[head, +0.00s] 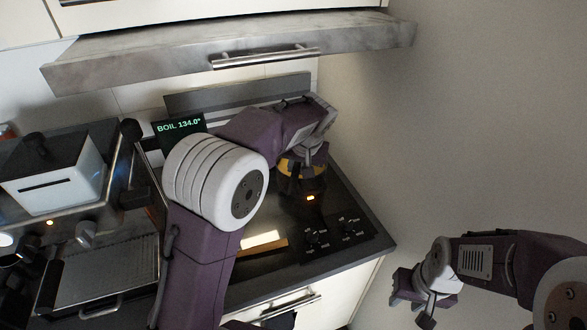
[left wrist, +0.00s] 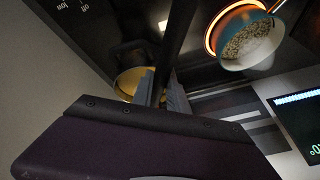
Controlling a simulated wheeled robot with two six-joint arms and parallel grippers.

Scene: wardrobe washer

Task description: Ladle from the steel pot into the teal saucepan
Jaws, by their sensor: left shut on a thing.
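My left gripper (head: 306,168) is over the far right part of the cooktop. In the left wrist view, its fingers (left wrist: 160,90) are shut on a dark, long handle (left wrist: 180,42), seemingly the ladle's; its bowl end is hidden. A round vessel with a yellow inside (left wrist: 128,82) is partly hidden behind the fingers; it may be the steel pot. The teal saucepan (left wrist: 232,63) holds pale grainy food and has a glowing orange ring beside it. In the head view my arm hides it. My right gripper (head: 412,298) looks open and empty, right of the counter.
The black cooktop (head: 342,205) has knobs at its front right. A display (head: 181,126) reads "BOIL 134.0°". A range hood (head: 230,50) hangs above. An espresso machine (head: 110,275) and a white box (head: 55,180) stand left. The wall is close on the right.

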